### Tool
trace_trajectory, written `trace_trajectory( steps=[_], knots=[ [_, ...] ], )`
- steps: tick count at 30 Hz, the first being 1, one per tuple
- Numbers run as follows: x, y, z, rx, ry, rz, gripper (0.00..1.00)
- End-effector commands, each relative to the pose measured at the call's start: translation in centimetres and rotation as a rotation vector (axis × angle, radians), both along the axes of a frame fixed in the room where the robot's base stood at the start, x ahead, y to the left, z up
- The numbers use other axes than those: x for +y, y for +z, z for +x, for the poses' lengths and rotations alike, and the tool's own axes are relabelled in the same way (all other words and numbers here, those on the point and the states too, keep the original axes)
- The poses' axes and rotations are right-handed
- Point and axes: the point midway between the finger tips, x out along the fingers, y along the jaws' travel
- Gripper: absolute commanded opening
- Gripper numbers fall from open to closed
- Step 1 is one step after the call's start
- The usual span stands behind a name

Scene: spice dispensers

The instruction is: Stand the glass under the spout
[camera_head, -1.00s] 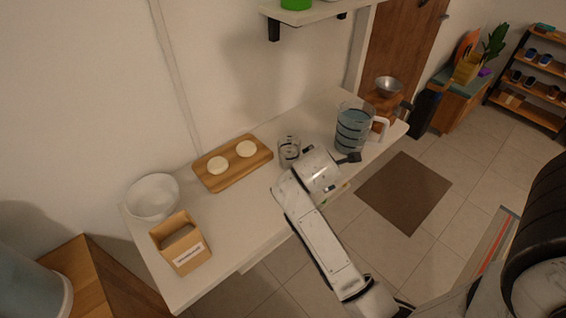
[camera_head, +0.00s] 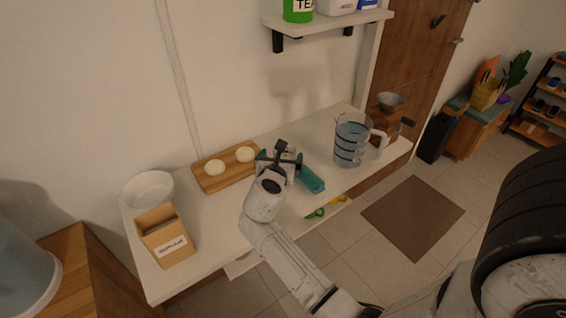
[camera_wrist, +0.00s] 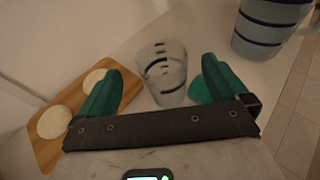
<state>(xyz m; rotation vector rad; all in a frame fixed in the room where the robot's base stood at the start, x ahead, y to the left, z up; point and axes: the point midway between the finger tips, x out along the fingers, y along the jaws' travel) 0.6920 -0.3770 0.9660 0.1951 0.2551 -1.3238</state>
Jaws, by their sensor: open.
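A clear glass with dark bands (camera_wrist: 163,70) stands upright on the white counter, seen in the wrist view between and a little beyond my fingers. My gripper (camera_wrist: 160,88) is open, one teal finger on each side of the glass, with no clear contact. In the head view my gripper (camera_head: 288,170) is over the middle of the counter and mostly hides the glass. A large measuring jug (camera_head: 350,142) with a white handle and dark bands stands to the right; it also shows in the wrist view (camera_wrist: 262,28). I cannot make out a spout clearly.
A wooden board (camera_head: 213,183) with two pale round pieces lies left of the gripper. A white bowl (camera_head: 148,190) and an open cardboard box (camera_head: 165,238) are at the counter's left end. A brown device with a metal bowl (camera_head: 390,102) stands behind the jug. A shelf (camera_head: 325,28) hangs above.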

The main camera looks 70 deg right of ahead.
Motion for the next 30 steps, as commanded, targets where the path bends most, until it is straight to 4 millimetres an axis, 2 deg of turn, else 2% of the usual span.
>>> trace_trajectory(
  steps=[3, 10, 18, 28, 30],
  knots=[
    [-1.4, -0.4, 0.3, -0.001, -0.002, 0.000, 1.00],
    [-2.9, -0.8, 0.6, -0.003, -0.003, 0.003, 1.00],
    [-6.3, -2.0, 1.5, -0.003, -0.002, 0.003, 1.00],
    [-6.9, -2.2, 1.6, -0.003, -0.002, 0.003, 1.00],
    [-6.9, -2.2, 1.6, -0.003, -0.002, 0.003, 0.93]
  ],
)
